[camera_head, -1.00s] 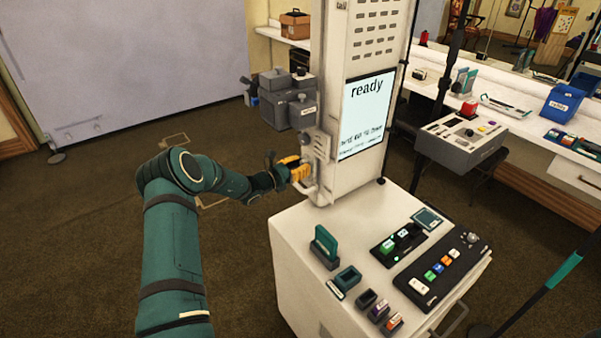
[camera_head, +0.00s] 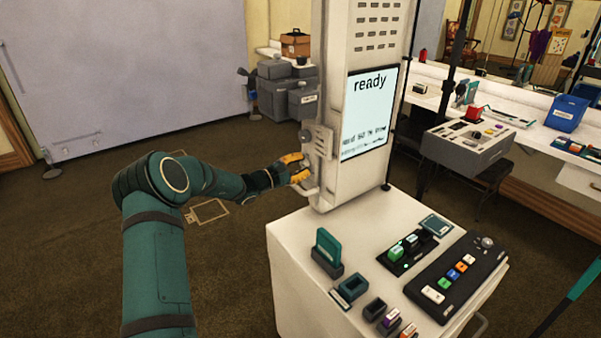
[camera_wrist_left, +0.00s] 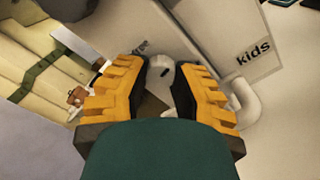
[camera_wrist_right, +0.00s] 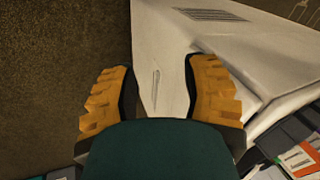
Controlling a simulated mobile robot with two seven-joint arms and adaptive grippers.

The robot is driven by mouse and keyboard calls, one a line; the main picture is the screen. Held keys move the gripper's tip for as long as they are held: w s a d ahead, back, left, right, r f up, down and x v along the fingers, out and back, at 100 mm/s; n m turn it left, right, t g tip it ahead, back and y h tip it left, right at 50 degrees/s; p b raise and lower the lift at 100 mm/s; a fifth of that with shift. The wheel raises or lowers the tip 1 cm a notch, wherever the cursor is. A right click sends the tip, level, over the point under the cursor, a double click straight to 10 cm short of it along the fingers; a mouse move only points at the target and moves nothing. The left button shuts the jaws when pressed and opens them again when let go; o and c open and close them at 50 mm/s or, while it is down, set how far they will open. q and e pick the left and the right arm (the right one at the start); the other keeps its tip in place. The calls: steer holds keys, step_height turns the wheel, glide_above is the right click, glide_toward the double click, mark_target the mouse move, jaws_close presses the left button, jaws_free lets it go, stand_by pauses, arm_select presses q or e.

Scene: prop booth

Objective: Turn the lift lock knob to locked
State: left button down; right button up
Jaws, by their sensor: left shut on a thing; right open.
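A grey rounded knob (camera_wrist_left: 158,63) with a small dark mark shows between my left fingers in the left wrist view. It is on the side of the white lift column (camera_head: 362,30). My left gripper (camera_head: 304,168) is shut on this knob; it also shows in the left wrist view (camera_wrist_left: 160,72). In the head view the fingers hide the knob, and I cannot read its setting. A white bent handle (camera_wrist_left: 246,106) is beside the right finger. My right gripper (camera_wrist_right: 159,78) is open and empty, over a pale cabinet surface.
The column's screen (camera_head: 368,105) reads "ready". A white console (camera_head: 290,240) below holds blocks, sockets and a black button panel (camera_head: 458,283). Grey boxes (camera_head: 288,95) stand behind the column.

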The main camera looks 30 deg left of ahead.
arm_select(q)
steer(key=shift+m, duration=1)
steer(key=c, duration=0.7)
jaws_free()
steer(key=shift+w, duration=0.1)
steer(key=v, duration=1.2)
steer(key=shift+f, duration=0.1)
